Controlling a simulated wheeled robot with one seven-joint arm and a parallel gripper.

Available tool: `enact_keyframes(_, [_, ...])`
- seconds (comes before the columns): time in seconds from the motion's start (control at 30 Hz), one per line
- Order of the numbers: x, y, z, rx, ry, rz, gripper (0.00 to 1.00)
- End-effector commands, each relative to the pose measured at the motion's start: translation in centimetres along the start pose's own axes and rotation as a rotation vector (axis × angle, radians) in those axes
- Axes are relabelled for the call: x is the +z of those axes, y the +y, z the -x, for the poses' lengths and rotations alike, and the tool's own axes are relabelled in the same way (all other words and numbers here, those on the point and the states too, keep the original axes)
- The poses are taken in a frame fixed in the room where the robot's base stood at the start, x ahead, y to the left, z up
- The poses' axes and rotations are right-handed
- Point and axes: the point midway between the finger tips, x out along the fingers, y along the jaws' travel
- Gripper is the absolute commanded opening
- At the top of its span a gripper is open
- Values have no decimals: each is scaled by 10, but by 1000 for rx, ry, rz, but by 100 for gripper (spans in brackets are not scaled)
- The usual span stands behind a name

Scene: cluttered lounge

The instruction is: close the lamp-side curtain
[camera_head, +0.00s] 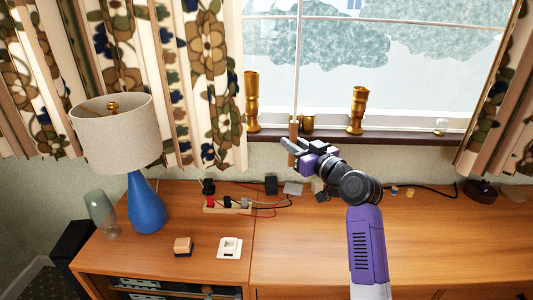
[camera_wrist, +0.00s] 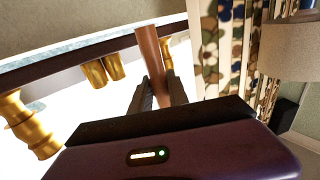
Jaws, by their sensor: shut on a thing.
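The lamp-side curtain (camera_head: 208,80) is the floral one at the left, behind the lamp (camera_head: 147,205) with its blue base and pale shade. Its right edge hangs at the left side of the window, and most of the glass is uncovered. It also shows in the wrist view (camera_wrist: 210,50). A thin pale rod with a brown wooden handle (camera_head: 294,128) hangs in front of the window, right of that edge; its top is out of view. My gripper (camera_head: 291,146) is shut on this handle (camera_wrist: 150,45), near its lower end, in front of the sill.
Gold vases (camera_head: 252,105) (camera_head: 357,112) and a small gold cup (camera_head: 307,123) stand on the sill close by. A power strip (camera_head: 228,207) with cables lies on the wooden cabinet (camera_head: 310,250). Another floral curtain (camera_head: 497,110) hangs at the right.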

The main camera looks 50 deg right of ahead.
Motion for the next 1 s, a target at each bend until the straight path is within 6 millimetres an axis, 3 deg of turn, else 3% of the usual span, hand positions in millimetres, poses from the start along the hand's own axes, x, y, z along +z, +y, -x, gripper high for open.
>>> enact_keyframes(0.03, [6, 19, 11, 9, 2, 1, 0])
enact_keyframes(0.2, [4, 67, 44, 7, 2, 1, 0])
enact_keyframes(0.5, [2, 134, 89, 4, 0, 0, 0])
enact_keyframes(0.7, [2, 158, 106, 2, -1, 0, 0])
enact_keyframes(0.97, [1, 164, 109, -1, -3, -1, 0])
enact_keyframes(1.0, [1, 163, 109, -1, -3, -1, 25])
